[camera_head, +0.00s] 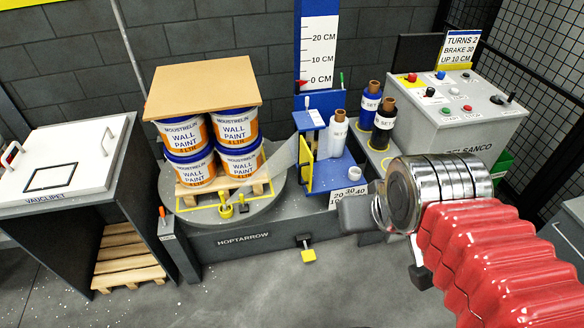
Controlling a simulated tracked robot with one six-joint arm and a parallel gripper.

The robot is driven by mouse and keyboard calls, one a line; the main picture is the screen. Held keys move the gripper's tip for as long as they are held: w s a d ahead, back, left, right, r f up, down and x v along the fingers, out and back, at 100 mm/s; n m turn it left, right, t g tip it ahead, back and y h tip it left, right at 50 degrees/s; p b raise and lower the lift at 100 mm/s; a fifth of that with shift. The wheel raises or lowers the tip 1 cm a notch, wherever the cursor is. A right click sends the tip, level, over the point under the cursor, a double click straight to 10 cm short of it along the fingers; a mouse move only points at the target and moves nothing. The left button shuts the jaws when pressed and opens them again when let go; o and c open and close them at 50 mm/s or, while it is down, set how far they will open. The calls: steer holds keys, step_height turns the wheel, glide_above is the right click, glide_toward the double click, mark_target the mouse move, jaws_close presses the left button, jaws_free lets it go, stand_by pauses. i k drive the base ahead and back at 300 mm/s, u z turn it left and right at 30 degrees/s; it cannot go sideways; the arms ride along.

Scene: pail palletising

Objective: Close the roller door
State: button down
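No roller door can be made out in this view. My arm, in a red ribbed sleeve with a chrome wrist, comes in from the lower right. My gripper (356,216) is at its end, right of centre, in front of the grey wrapping machine (243,240) labelled HOPTARROW. Only a grey part of it shows past the wrist. Its fingers are mostly hidden, so I cannot tell whether it is open or shut, and I see nothing held in it.
Stacked paint pails (237,127) stand on a turntable (275,196) under a cardboard sheet (203,84). A white-topped cabinet (65,165) with a wooden pallet (127,275) below is left. A control box (445,120) and wire mesh fence (540,60) are right. Front floor (240,300) is mostly clear.

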mark_target(305, 169)
steer(key=u, duration=0.75)
steer(key=i, duration=1)
steer(key=u, duration=0.05)
